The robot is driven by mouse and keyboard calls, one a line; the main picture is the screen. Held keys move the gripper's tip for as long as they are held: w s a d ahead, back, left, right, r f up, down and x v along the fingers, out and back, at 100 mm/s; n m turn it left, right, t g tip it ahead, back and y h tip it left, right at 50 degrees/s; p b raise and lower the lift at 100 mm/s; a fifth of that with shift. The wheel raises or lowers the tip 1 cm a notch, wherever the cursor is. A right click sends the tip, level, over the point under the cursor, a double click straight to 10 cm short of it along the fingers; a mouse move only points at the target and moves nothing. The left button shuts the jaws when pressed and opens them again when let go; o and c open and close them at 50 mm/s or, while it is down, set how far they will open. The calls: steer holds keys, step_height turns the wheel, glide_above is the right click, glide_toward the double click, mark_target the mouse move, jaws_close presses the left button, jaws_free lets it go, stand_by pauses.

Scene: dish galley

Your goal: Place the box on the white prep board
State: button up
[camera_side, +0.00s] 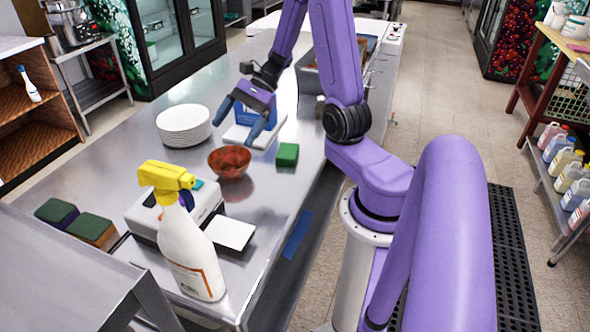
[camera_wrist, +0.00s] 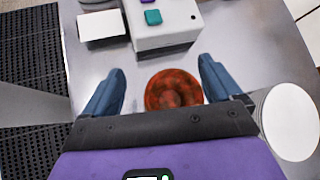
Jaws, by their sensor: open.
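A blue box (camera_side: 243,116) with a pale marking stands on the white prep board (camera_side: 235,133) in the side view, partly hidden by my fingers. My gripper (camera_side: 240,122) is open over the board, with its fingers pointing down and the blue box seen behind or between them; I cannot tell which, or whether they touch it. In the wrist view my gripper (camera_wrist: 161,72) shows its two blue fingers spread wide, with no box visible between them. The board is also out of sight there.
A brown bowl (camera_side: 230,162) and a small green block (camera_side: 287,154) stand near the board. A plate stack (camera_side: 184,124) is to the left. A white device (camera_side: 205,203) and a spray bottle (camera_side: 190,250) stand nearer the camera. A grey bin (camera_side: 310,75) is behind.

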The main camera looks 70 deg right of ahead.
steer(key=s+a+r+n+g+h, duration=0.1)
steer(key=s+a+n+h, duration=0.2)
steer(key=s+n, duration=0.3)
steer(key=s+a+r+n+g+h, duration=0.1)
steer(key=s+a+n+h, duration=0.2)
steer(key=n, duration=1.1)
steer(key=s+a+r+n+g+h, duration=0.1)
steer(key=s+a+n+h, duration=0.2)
steer(key=s+a+n, duration=0.5)
steer(key=s+n, duration=0.3)
steer(key=shift+s+a+g, duration=0.15)
steer(key=shift+g, duration=0.15)
